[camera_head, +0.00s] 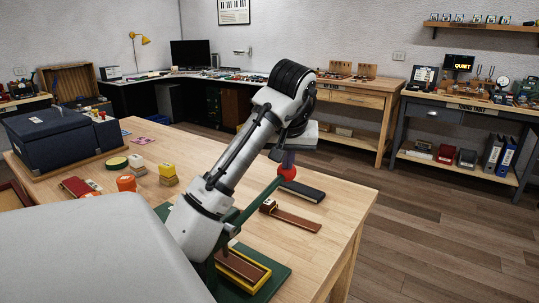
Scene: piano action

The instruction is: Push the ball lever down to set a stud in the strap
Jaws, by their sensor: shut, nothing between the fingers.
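The green press stands at the front of the wooden table, partly behind my arm. Its green base (273,287) shows at the lower edge. Its green lever (258,196) slopes up to the right and ends in a red ball (287,173). My gripper (289,161) is shut and points down right over the ball. I cannot tell whether it touches it. A brown strap (244,264) lies in a yellow-edged holder on the press base. Another brown strap (295,218) lies flat on the table to the right. Any stud and the press head are hidden by my arm.
A dark flat block (303,190) lies just behind the ball. Yellow (167,169), white and orange (126,183) small items stand at the left, near a large dark blue box (55,135). The right table edge is close to the loose strap.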

